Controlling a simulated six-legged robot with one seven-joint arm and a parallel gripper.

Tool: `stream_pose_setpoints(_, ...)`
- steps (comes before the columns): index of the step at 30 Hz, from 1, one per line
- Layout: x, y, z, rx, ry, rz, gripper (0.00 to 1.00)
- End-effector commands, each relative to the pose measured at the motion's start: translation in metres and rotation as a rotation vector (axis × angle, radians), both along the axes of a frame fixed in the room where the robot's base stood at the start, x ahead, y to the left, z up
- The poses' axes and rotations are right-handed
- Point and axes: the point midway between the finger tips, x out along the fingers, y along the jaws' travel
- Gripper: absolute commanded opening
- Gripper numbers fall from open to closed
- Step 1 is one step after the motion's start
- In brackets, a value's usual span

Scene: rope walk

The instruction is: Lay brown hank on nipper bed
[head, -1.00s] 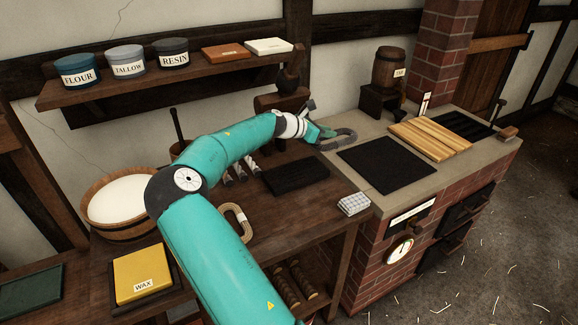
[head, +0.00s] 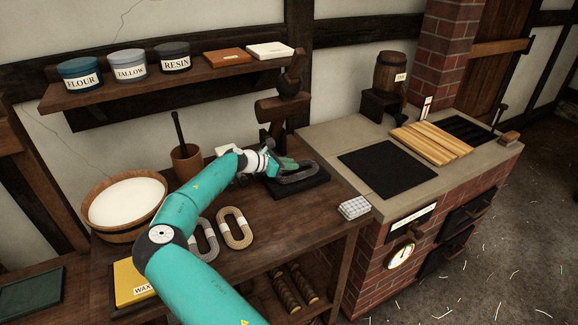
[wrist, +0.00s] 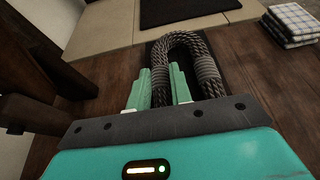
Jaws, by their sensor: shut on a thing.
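My gripper (head: 280,170) is shut on one side of a dark grey-brown looped hank (head: 298,174). The wrist view shows this hank (wrist: 206,70) with paler bindings, one leg between my fingers (wrist: 165,88). The hank lies flat over the black slab on the bench, which looks like the nipper bed (head: 318,187). I cannot tell whether it touches the slab. A tan hank (head: 236,230) and a lighter grey hank (head: 207,240) lie on the bench to the left, partly behind my arm.
A dark wooden post with an arm (head: 280,105) stands behind the slab. A checked cloth stack (head: 354,207) is at the bench's right edge. The stone-topped brick stove (head: 330,138) adjoins on the right, with a black mat (head: 386,167). A mortar (head: 187,163) stands left.

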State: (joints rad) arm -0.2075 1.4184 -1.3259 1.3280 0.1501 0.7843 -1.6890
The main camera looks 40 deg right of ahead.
Motion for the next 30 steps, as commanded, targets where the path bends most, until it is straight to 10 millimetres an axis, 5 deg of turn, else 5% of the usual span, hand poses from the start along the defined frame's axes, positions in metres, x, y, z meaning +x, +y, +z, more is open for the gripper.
stream_pose_setpoints(10,0.0,0.0,-0.007,-0.001,-0.001,0.001,0.0)
stream_pose_setpoints(11,0.0,0.0,-0.007,-0.001,-0.001,0.001,0.25)
stream_pose_setpoints(14,0.0,0.0,-0.007,-0.001,-0.001,0.001,0.43)
stream_pose_setpoints(23,0.0,0.0,-0.006,-0.001,-0.001,0.001,0.43)
stream_pose_setpoints(30,0.008,0.025,0.005,0.0,-0.004,0.003,0.43)
